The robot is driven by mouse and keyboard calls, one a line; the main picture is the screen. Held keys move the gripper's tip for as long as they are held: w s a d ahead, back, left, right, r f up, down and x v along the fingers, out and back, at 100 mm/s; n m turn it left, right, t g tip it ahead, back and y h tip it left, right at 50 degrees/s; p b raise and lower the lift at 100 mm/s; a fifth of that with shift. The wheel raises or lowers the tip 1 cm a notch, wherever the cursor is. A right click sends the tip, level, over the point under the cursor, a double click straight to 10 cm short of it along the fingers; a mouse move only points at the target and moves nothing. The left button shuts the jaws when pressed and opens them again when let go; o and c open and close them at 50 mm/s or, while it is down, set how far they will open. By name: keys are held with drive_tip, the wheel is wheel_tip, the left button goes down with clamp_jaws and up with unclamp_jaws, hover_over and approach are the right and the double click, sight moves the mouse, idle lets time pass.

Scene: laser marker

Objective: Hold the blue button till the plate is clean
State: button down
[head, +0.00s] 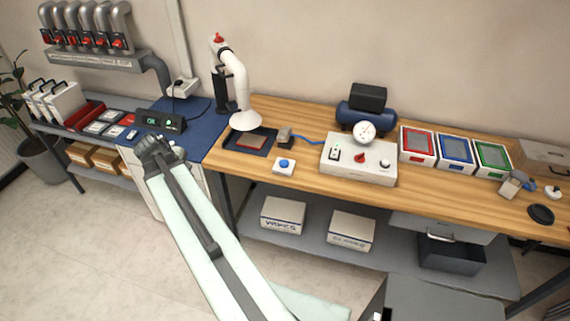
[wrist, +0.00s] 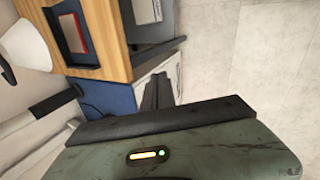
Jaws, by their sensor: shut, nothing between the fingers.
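The blue button (head: 284,163) sits on a small white box near the front edge of the wooden bench, right of the dark tray (head: 262,133). A reddish-brown plate (head: 250,144) lies in that tray, below a white extraction hood (head: 245,120). The plate also shows in the wrist view (wrist: 73,34); the button does not. My gripper (head: 150,145) is at the left, in front of the blue-topped bench, well away from the button. In the wrist view its dark fingers (wrist: 158,90) are together and empty.
A white control box (head: 358,161) with a gauge and red knob stands right of the button. Red, blue and green framed trays (head: 455,150) lie farther right. A small display (head: 160,121) stands on the blue bench behind my gripper. Boxes sit on the lower shelf (head: 310,243).

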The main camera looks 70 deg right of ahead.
drive_tip(key=s+d+r+n+g+h, duration=0.1)
drive_tip(key=s+d+r+g+h, duration=0.1)
drive_tip(key=s+d, duration=1.15)
drive_tip(key=r+n+g+h, duration=0.1)
drive_tip(key=r+n+g, duration=0.1)
hover_over(282, 163)
drive_tip(key=shift+s+a+f+b, duration=0.1)
drive_tip(key=shift+b, duration=0.35)
drive_tip(key=shift+f, duration=0.1)
wheel_tip(282, 163, down, 9)
drive_tip(key=b, duration=0.9)
drive_tip(key=shift+r, duration=0.2)
drive_tip(key=shift+f, duration=0.15)
drive_tip(key=shift+f+b, duration=0.3)
drive_tip(key=shift+b, duration=0.05)
